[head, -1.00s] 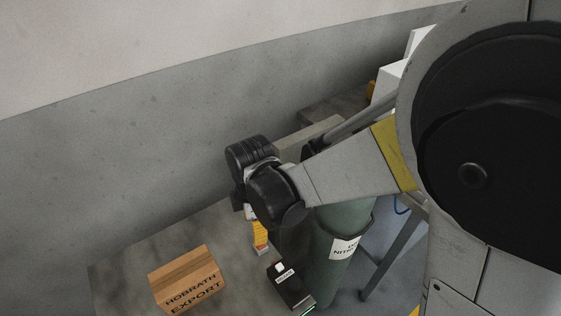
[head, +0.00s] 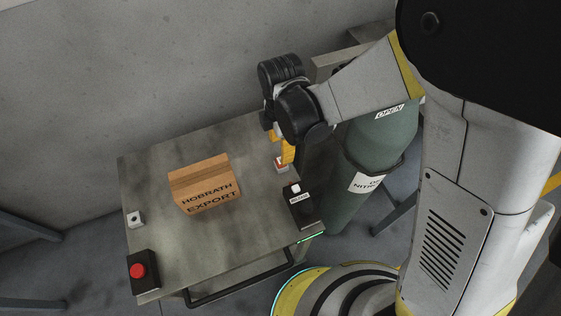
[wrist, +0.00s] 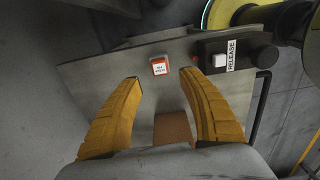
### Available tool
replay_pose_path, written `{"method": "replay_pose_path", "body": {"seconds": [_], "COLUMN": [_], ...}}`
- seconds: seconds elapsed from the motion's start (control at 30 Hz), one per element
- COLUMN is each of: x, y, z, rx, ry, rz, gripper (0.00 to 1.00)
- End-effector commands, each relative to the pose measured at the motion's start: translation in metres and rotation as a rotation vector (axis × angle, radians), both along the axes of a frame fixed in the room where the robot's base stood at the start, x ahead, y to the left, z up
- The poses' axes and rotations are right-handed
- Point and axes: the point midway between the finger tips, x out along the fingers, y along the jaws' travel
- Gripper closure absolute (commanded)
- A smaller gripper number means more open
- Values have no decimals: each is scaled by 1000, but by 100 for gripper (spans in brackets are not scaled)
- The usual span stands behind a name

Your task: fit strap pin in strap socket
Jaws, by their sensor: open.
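My gripper (wrist: 160,77) is open and empty, its two orange fingers spread wide above the table. It also shows in the head view (head: 283,150), at the table's far right corner. A small red-and-white block (wrist: 159,67) with unreadable print lies ahead, between the fingertips in the picture; it also shows just below the fingers in the head view (head: 281,167). A small pale block (head: 135,218) with a dark spot sits at the table's left edge. I cannot tell which piece is the strap pin or the strap socket.
A HOBRATH EXPORT carton (head: 204,184) stands mid-table (head: 230,245). A black RELEASE box (head: 301,203) with a white button is at the right edge, a red button box (head: 140,271) front left. A green gas cylinder (head: 370,150) stands right of the table. The table's front middle is clear.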

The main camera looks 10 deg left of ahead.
Motion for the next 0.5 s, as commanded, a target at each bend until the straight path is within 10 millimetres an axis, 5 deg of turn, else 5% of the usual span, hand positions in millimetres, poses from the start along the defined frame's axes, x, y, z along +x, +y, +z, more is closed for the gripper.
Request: {"method": "replay_pose_path", "body": {"seconds": [0.5], "x": [0], "y": [0], "z": [-71], "rx": [0], "ry": [0], "rz": [0], "gripper": [51]}}
